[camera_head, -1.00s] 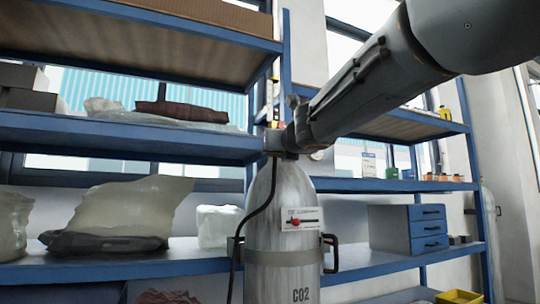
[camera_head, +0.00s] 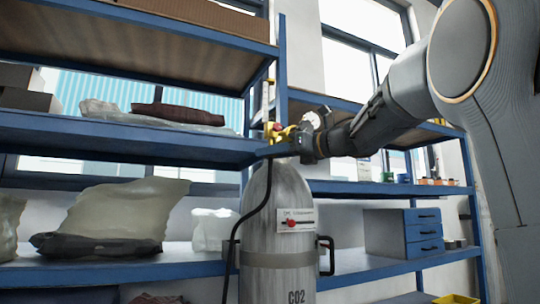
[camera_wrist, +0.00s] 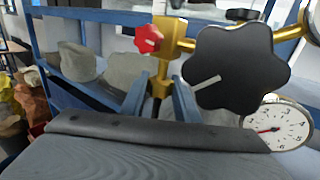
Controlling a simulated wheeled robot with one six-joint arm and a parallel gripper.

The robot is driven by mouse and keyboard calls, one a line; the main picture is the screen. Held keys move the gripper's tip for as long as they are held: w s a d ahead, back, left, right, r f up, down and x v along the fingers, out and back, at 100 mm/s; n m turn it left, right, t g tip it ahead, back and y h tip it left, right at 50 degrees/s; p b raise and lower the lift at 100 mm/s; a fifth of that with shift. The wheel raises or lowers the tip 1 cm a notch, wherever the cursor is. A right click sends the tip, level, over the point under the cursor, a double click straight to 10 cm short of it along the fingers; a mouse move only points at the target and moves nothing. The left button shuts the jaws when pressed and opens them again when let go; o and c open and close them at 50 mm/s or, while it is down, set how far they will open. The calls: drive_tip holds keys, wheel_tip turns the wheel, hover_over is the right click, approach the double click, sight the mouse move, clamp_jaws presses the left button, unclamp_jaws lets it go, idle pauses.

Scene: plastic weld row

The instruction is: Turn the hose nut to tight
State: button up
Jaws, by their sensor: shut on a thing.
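The grey CO2 cylinder (camera_head: 278,210) stands upright, with a brass valve (camera_head: 283,133) and a black hose (camera_head: 259,199) at its top. My gripper (camera_head: 306,143) is at the valve's right side. In the wrist view the two fingers of my gripper (camera_wrist: 160,98) are closed around the lower end of a brass fitting, which I take to be the hose nut (camera_wrist: 160,86). The fingers partly hide it. A red knob (camera_wrist: 148,39) and a large black lobed knob (camera_wrist: 235,68) sit above. A white marking shows on the black knob.
A round pressure gauge (camera_wrist: 279,126) is right of my fingers; it also shows in the head view (camera_head: 311,119). Blue shelves (camera_head: 110,137) with wrapped bags stand behind left. A grey-blue drawer box (camera_head: 405,233) is at the right.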

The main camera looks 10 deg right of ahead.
drive_tip(key=shift+r+n+g+y, duration=0.15)
drive_tip(key=shift+n+g+y, duration=0.35)
drive_tip(key=shift+y, duration=0.1)
drive_tip(key=o, duration=1)
drive_tip(key=v, duration=0.7)
drive_tip(key=shift+s+d, duration=0.2)
drive_tip(key=shift+d, duration=0.05)
